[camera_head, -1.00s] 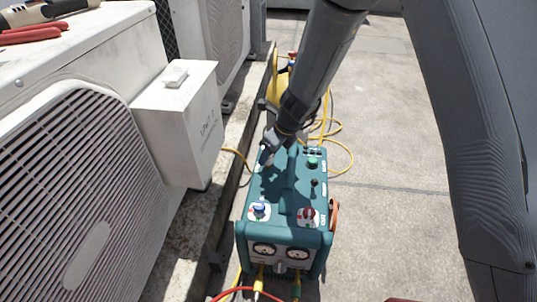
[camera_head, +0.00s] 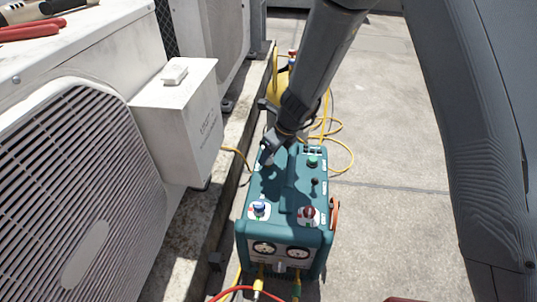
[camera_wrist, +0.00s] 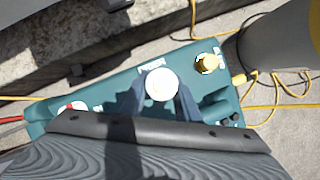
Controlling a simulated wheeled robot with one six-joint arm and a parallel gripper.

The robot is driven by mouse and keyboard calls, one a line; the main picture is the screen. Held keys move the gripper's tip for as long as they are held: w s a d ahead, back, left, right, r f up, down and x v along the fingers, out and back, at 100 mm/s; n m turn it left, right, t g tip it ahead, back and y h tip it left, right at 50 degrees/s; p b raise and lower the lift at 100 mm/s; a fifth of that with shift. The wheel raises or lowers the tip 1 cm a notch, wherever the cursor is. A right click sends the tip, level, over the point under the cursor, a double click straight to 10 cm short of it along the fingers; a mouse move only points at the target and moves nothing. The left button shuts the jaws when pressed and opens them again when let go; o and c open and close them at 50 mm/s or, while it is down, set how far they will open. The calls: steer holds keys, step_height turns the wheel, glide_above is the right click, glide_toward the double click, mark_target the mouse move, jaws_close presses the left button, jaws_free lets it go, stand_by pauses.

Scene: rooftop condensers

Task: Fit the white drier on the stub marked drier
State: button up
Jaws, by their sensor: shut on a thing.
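The white drier (camera_wrist: 161,83) shows as a pale round end between my fingers in the wrist view. My gripper (camera_wrist: 161,93) is shut on it, over the teal machine (camera_wrist: 110,92). In the head view my gripper (camera_head: 268,152) is at the machine's (camera_head: 265,190) far left part, with a small piece of white showing at the jaws. A small label (camera_wrist: 152,66) lies just beyond the drier in the wrist view; its lettering is too small to read. The stub is hidden under the drier or my fingers, so I cannot tell whether the drier touches it.
A brass fitting (camera_wrist: 207,63) stands on the machine to the right. A blue knob (camera_head: 259,209) and red knob (camera_head: 307,214) are near its front. A condenser with a grey box (camera_head: 180,120) stands left. Yellow hoses (camera_head: 340,155) lie right. Open concrete is further right.

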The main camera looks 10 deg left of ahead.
steer(key=shift+f+b, duration=0.3)
steer(key=shift+f, duration=0.05)
stand_by(0.5)
steer(key=o, duration=1.2)
step_height(320, 180, up, 8)
steer(key=p, duration=1)
steer(key=shift+f, duration=0.25)
